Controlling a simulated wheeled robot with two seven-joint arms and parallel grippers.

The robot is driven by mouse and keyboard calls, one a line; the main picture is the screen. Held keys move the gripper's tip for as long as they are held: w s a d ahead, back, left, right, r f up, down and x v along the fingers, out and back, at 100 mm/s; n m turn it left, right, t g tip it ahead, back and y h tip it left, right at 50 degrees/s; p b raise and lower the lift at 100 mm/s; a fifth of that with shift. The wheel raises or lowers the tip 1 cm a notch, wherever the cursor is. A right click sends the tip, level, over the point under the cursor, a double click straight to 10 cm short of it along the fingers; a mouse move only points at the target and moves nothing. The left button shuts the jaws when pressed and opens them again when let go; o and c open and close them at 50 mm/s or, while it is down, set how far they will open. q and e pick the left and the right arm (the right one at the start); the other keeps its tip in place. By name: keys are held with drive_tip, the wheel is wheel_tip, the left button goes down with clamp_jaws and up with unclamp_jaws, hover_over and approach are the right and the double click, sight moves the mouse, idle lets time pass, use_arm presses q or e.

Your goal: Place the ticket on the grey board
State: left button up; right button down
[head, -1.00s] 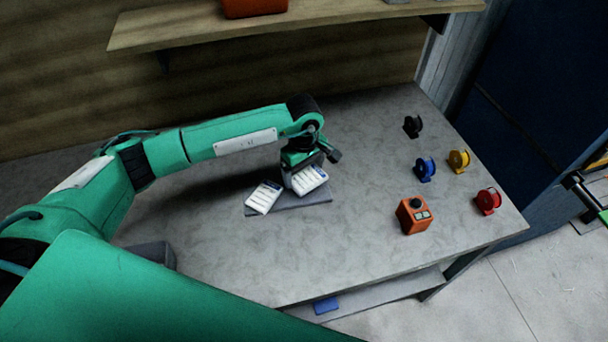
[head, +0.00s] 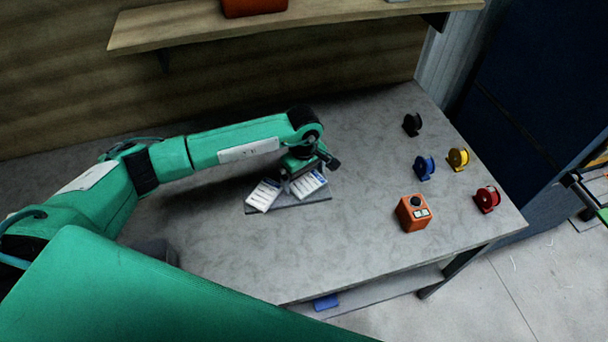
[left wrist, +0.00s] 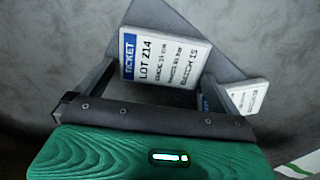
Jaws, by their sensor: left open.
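A white ticket (head: 309,186) with a blue band lies tilted or flat at the right part of the grey board (head: 300,205); its exact contact is hard to tell. In the left wrist view the ticket (left wrist: 160,58), marked LOT 214, shows between the two fingers, over the grey board (left wrist: 222,65). My left gripper (head: 300,175) is open around or just above this ticket. A second white card (head: 264,194) lies on the board to the left; part of it (left wrist: 247,95) shows beyond a finger in the wrist view. My right gripper is not in view.
Black (head: 412,124), blue (head: 425,167), yellow (head: 459,158) and red (head: 487,199) spools stand near the table's right edge. The table (head: 360,240) is clear around the board. A shelf (head: 300,22) hangs behind.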

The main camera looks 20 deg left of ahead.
sight(304, 179)
use_arm(q)
drive_tip(key=shift+r+b, duration=0.3)
drive_tip(key=shift+r, duration=0.25)
wheel_tip(304, 179, up, 11)
drive_tip(key=b, duration=0.3)
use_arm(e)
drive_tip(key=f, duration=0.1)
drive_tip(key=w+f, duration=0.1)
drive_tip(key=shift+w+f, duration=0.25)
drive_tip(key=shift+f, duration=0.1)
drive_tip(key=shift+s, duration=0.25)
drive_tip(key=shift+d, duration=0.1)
